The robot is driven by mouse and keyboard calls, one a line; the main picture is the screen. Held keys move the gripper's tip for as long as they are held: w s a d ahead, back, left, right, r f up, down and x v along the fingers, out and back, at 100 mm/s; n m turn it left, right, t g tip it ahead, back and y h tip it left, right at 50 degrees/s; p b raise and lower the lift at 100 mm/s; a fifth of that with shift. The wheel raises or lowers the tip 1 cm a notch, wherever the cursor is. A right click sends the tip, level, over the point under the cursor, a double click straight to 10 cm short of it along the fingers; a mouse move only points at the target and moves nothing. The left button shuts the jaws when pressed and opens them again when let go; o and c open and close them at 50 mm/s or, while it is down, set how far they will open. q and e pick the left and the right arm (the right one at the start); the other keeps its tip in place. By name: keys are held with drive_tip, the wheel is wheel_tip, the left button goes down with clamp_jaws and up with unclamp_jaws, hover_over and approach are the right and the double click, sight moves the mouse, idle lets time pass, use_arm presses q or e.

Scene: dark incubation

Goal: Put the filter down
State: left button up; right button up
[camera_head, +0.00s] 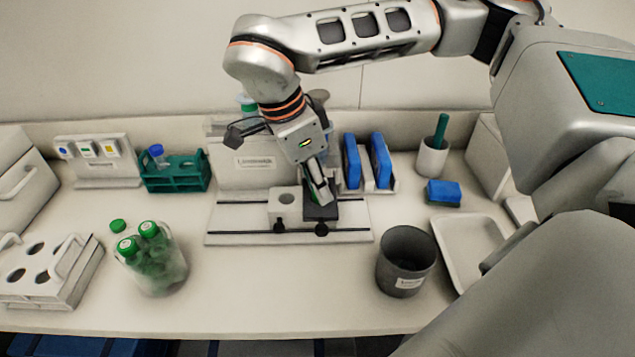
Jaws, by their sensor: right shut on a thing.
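My right gripper (319,190) reaches down from above at the middle of the bench, its fingers close together at a small dark square block (321,213), which I take to be the filter. The block is at the right side of a white holder (284,206) with a round hole, over a pale plate (230,228) with dark rails. The fingers hide part of the block, and I cannot tell whether it touches the plate. My left gripper is not in view.
A dark grey bin (405,262) and a white tray (462,252) stand at right. Blue upright pieces (366,160) are behind the plate. A jar with green-capped bottles (152,260) and a white rack (48,275) stand at left. The front middle is clear.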

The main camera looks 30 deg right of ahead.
drive_tip(key=shift+f, duration=0.1)
drive_tip(key=o, duration=0.7)
drive_tip(key=v, duration=1.2)
drive_tip(key=shift+r, duration=0.2)
drive_tip(key=shift+s+f, duration=0.1)
drive_tip(key=shift+s, duration=0.05)
